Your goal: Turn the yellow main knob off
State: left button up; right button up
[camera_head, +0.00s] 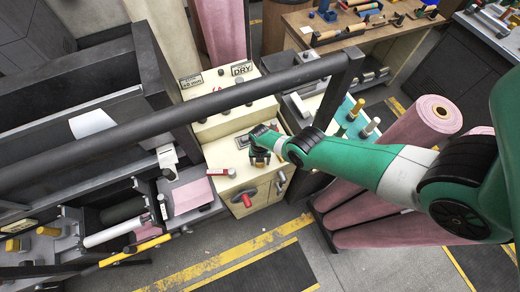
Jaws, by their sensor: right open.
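A cream control cabinet (226,157) stands in the middle of the view, with a lower top and a raised back part that carries small controls. On its front face is a small red and dark knob on a yellowish plate (246,200), which may be the yellow main knob; its setting is too small to read. My right arm comes in from the right, and my right gripper (260,158) is open above the cabinet's front top edge, up and to the right of that knob. My wrist hides part of the cabinet top. My left gripper is not in view.
A thick dark rail (180,105) crosses over the cabinet. A red and white handle (219,172) lies on its top. A dark machine (85,85) fills the left. Floor (230,255) in front is clear.

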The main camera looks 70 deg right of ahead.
jog(key=m, duration=0.6)
jog(key=shift+r, duration=0.1)
